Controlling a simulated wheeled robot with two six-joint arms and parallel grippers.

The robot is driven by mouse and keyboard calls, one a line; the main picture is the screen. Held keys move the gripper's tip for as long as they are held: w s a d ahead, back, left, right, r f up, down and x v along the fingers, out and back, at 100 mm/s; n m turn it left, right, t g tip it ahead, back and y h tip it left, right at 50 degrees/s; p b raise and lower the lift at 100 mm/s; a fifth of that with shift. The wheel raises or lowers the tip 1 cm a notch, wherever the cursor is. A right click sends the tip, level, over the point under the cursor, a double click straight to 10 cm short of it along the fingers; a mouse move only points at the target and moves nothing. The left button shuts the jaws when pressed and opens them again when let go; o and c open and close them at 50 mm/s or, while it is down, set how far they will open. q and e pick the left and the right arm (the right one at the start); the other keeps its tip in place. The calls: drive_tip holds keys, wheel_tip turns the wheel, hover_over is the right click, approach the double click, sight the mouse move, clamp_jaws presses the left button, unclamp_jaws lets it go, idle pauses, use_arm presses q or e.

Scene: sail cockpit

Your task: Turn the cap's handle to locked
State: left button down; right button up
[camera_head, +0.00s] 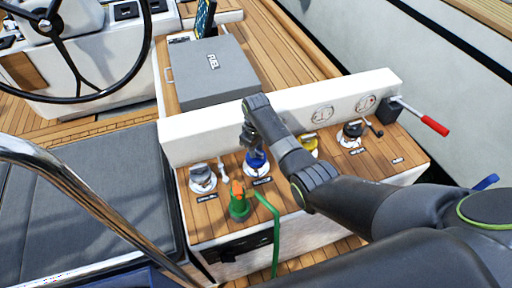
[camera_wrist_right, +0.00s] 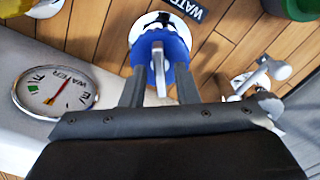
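The blue cap (camera_head: 257,163) sits on the wooden console top by a small label, left of my right arm's wrist. In the right wrist view the blue cap (camera_wrist_right: 174,47) sits in a shiny round deck fitting (camera_wrist_right: 146,20) beside a plate reading WATER (camera_wrist_right: 187,7). Its light grey bar handle (camera_wrist_right: 158,60) points toward my gripper. My right gripper (camera_head: 251,143) is at the cap from above. Its two dark fingers (camera_wrist_right: 160,84) stand apart, one on each side of the handle, with gaps visible. My left gripper is not in view.
A green nozzle (camera_head: 239,206) with a green hose (camera_head: 276,235) stands in front of the cap. A grey cap (camera_head: 203,176) is left; a yellow cap (camera_head: 311,144) and black crank fitting (camera_head: 355,131) are right. A white ledge with gauges (camera_head: 322,115) runs behind.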

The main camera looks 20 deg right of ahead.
clamp_jaws()
drive_tip(key=m+p, duration=0.2)
drive_tip(key=shift+r+m, duration=0.15)
drive_tip(key=shift+m, duration=0.25)
drive_tip(key=m+p, duration=0.1)
drive_tip(key=m, duration=0.1)
drive_tip(key=shift+m, duration=0.4)
drive_tip(key=m+p, duration=0.2)
drive_tip(key=m, duration=0.8)
drive_tip(key=shift+p, duration=0.4)
